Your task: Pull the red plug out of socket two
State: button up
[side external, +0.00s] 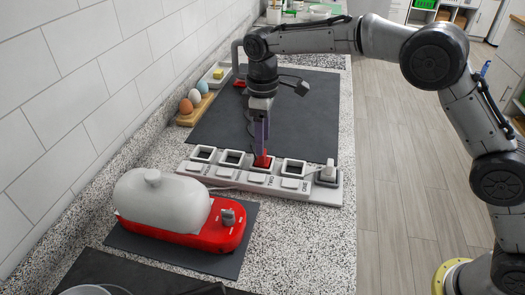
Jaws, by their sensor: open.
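The red plug (263,161) sits in a socket of the pale power strip (325,197), third opening from the left. My gripper (262,153) points straight down over the red plug, its fingertips at the plug's upper part. It is open, with the fingers seen nearly edge-on, so I cannot tell whether they touch the plug. A grey plug (328,171) stands at the strip's right end. The other square openings look empty.
A red egg cooker (205,236) with a white lid stands on a dark mat in front of the strip. Eggs (194,97) in a wooden holder (190,119) and a white dish (213,81) sit behind, left. The dark mat (300,125) behind the strip is mostly clear.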

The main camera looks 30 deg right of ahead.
jog(key=shift+f, duration=2.5)
jog(key=shift+c, duration=0.3)
grip_shut()
jog(key=shift+r, duration=2.35)
